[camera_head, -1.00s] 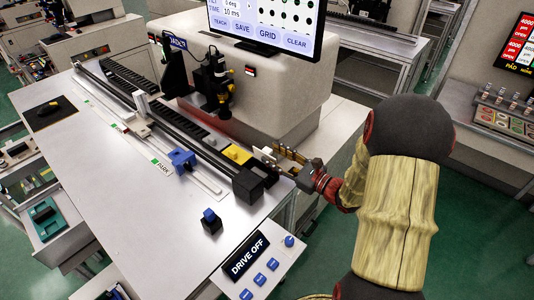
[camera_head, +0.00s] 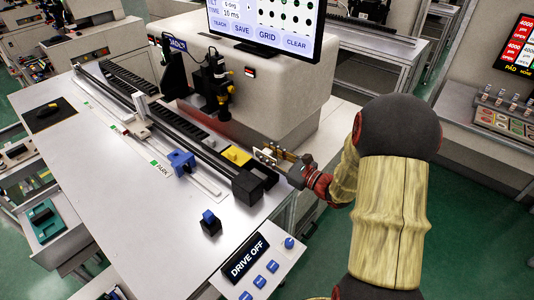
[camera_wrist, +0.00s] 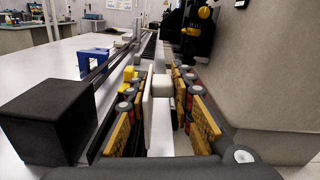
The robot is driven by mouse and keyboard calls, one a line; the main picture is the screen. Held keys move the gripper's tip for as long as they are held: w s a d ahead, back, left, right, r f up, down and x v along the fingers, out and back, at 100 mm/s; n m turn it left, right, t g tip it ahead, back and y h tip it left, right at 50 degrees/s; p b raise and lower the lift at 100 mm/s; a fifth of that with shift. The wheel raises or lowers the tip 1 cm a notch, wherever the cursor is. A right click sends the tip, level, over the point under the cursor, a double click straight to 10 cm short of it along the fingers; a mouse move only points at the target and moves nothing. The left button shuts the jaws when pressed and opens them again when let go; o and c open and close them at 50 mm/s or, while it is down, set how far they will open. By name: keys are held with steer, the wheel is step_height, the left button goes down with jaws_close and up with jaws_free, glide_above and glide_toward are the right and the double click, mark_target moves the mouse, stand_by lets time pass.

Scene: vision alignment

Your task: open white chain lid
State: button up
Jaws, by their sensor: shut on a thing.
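A thin white plate with dark holes (camera_head: 265,158) stands at the near end of the rail, beside a yellow block; I take it for part of the white chain lid. My gripper (camera_head: 281,155) reaches in from the right, level with it. In the wrist view, my gripper (camera_wrist: 163,92) has its gold finger pads closed on a small pale block, and a white upright panel (camera_wrist: 148,108) stands between the pads in front of it. I take this panel for the same lid. The lid's hinge side is hidden.
The black end block (camera_head: 248,186) of the rail stands close left of my gripper. A yellow block (camera_head: 237,154) and a blue bracket (camera_head: 181,162) lie along the rail. The big grey machine body (camera_head: 285,95) rises behind. The front tabletop is mostly clear.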

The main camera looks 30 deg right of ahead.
jaws_close()
steer(key=m+p, duration=0.1)
steer(key=d+m+p, duration=0.1)
steer(key=p, duration=0.1)
steer(key=shift+w+r, duration=0.15)
steer(key=shift+w+d+f+m+p, duration=0.1)
steer(key=shift+d+f+m+p, duration=0.15)
steer(key=shift+m+p, duration=0.4)
steer(key=shift+w+d+f+m+p, duration=0.1)
steer(key=shift+d+f+m+p, duration=0.15)
steer(key=shift+m+p, duration=0.4)
steer(key=o, duration=0.6)
jaws_free()
steer(key=shift+c, duration=0.2)
steer(key=shift+o, duration=0.2)
